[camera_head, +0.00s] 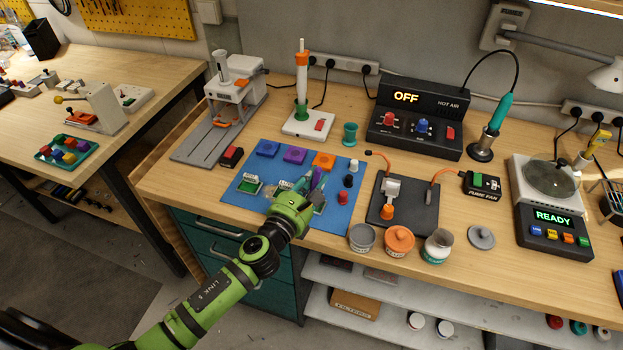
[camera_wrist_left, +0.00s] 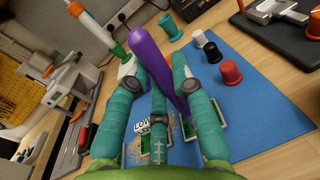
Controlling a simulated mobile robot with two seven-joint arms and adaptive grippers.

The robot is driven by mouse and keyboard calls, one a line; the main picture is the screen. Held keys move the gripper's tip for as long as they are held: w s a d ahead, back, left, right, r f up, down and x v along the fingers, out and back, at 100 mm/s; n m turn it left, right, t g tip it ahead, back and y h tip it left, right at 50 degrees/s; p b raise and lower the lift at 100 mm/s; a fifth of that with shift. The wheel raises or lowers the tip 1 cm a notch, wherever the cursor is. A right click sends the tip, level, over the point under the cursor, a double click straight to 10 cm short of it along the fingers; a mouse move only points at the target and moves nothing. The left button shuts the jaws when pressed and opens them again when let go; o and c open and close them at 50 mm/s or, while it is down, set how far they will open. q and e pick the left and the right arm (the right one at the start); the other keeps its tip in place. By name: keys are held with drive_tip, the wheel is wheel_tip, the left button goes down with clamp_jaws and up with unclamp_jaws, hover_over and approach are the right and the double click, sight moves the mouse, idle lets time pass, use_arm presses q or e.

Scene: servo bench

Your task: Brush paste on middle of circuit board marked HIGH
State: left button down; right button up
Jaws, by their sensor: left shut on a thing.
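My left gripper (camera_head: 307,182) is over the blue mat (camera_head: 338,217), its teal fingers shut on a purple-handled tool (camera_wrist_left: 150,60). The tool slants between the fingers in the left wrist view; its lower end is hidden, so I cannot tell whether it touches a board. Small green circuit boards with white labels lie on the mat below the gripper. The leftmost board (camera_head: 249,185) is clear of it; the others are partly covered by the hand. One label (camera_wrist_left: 143,128) reads LOW in the left wrist view. I cannot read HIGH on any label. My right gripper is out of view.
Blue, purple and orange (camera_head: 324,160) blocks line the mat's back, with white, black and red (camera_head: 343,198) caps at right. Jars, including an orange one (camera_head: 399,241), stand at the front edge. A black plate (camera_head: 412,217) and hot-air unit (camera_head: 420,130) are at right.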

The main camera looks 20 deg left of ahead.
use_arm(q)
drive_tip(key=shift+s+d, duration=0.1)
drive_tip(key=shift+d, duration=0.9)
drive_tip(key=shift+r, duration=0.1)
wheel_tip(320, 180, up, 7)
drive_tip(key=p, duration=0.7)
drive_tip(key=s+a+f+n+y+b, duration=0.1)
drive_tip(key=s+b, duration=0.3)
drive_tip(key=s, duration=0.4)
drive_tip(key=s+a+f+n+y+b, duration=0.1)
drive_tip(key=s+a+b, duration=0.3)
drive_tip(key=s, duration=0.4)
drive_tip(key=shift+a+y+b, duration=0.25)
drive_tip(key=shift+y+b, duration=0.45)
